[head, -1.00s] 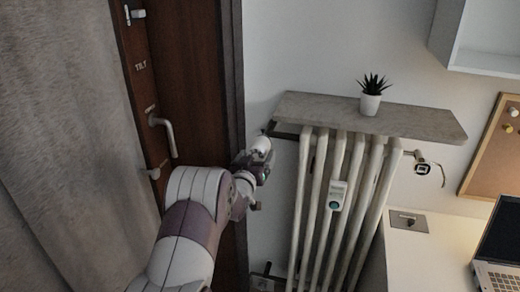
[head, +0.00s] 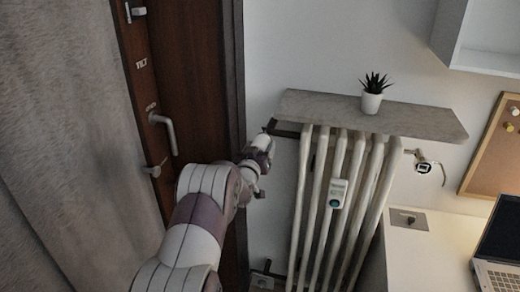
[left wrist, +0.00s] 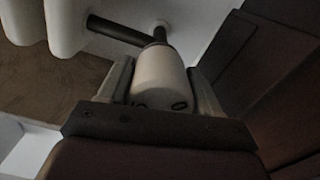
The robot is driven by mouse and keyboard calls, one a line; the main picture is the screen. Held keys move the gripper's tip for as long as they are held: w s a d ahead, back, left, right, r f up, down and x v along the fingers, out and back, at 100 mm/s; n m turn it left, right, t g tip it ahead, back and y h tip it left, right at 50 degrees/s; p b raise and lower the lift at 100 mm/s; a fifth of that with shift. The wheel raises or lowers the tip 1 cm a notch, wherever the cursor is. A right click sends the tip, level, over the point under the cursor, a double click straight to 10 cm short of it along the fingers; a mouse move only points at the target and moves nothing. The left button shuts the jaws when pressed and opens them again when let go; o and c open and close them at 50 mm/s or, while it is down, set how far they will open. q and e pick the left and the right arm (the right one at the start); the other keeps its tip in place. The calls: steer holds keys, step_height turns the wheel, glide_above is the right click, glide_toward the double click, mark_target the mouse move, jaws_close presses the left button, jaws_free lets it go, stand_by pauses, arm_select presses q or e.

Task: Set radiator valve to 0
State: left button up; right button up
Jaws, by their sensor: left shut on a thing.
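The radiator valve is a white cylindrical knob (left wrist: 160,78) on a dark pipe in the left wrist view. Two small dark marks show on its near end. My left gripper (left wrist: 162,90) has one finger on each side of the knob and is shut on it. In the head view the left gripper (head: 260,150) is at the radiator's upper left corner, and the knob is mostly hidden there. The white ribbed radiator (head: 345,190) hangs under a stone shelf. The knob's scale and setting cannot be read. My right gripper is not in view.
A potted succulent (head: 372,95) stands on the stone shelf (head: 425,122). A small device (head: 338,193) is on the radiator ribs. A dark door frame (head: 238,90) with handles is close on the left. A desk with a laptop (head: 500,245) is at right.

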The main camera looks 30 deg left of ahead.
arm_select(q)
steer(key=shift+f+m+b, duration=0.3)
steer(key=shift+m+b, duration=0.6)
steer(key=shift+b, duration=0.25)
steer(key=m+b, duration=1)
steer(key=b, duration=0.1)
steer(key=shift+a+f, duration=0.1)
steer(key=shift+f, duration=0.05)
steer(key=m+b, duration=0.8)
steer(key=shift+b, duration=0.4)
steer(key=m+b, duration=0.2)
steer(key=m, duration=0.1)
steer(key=shift+r+m, duration=0.3)
steer(key=shift+r+m+b, duration=0.2)
steer(key=shift+m+b, duration=0.9)
steer(key=shift+m, duration=0.6)
steer(key=shift+r, duration=0.1)
steer(key=o, duration=1)
steer(key=shift+a, duration=0.1)
